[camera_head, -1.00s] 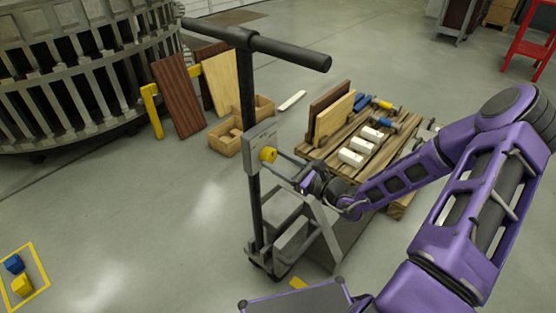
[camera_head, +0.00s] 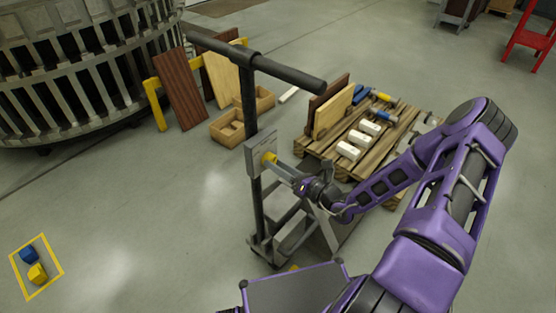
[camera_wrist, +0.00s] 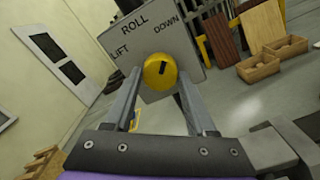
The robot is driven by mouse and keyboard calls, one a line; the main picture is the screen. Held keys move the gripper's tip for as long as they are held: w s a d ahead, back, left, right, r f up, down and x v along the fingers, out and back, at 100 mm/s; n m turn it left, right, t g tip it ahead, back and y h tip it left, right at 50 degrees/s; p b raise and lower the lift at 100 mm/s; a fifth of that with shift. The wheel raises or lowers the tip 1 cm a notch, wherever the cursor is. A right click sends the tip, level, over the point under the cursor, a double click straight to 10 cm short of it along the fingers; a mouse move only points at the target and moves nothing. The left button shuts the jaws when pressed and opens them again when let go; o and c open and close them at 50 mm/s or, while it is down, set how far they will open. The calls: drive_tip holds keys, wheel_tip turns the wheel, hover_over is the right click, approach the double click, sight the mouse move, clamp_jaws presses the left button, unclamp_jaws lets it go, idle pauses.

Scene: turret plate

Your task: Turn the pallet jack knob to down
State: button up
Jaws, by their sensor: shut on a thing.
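The pallet jack (camera_head: 252,123) stands upright, with a grey sign plate (camera_head: 252,153) on its column. The yellow knob (camera_head: 268,160) is on that plate and also shows in the wrist view (camera_wrist: 160,72). There the plate (camera_wrist: 190,42) looks tilted and reads LIFT, ROLL and DOWN around the knob. The knob's short black mark is near vertical in the picture, roughly towards the word DOWN. My gripper (camera_head: 275,166) is shut on the knob, with one finger on each side of it in the wrist view (camera_wrist: 159,82).
A wooden pallet (camera_head: 378,150) with white blocks and tools lies behind my arm. Boards (camera_head: 180,90) and open wooden boxes (camera_head: 228,129) are behind the jack. A yellow floor square (camera_head: 58,265) holds blocks at left.

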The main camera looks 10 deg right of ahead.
drive_tip(key=shift+m+p, duration=0.3)
drive_tip(key=shift+m, duration=0.4)
drive_tip(key=o, duration=1.4)
drive_tip(key=shift+c, duration=0.2)
drive_tip(key=shift+s, duration=0.1)
drive_tip(key=v, duration=1.7)
drive_tip(key=shift+d, duration=0.2)
drive_tip(key=shift+f, duration=0.1)
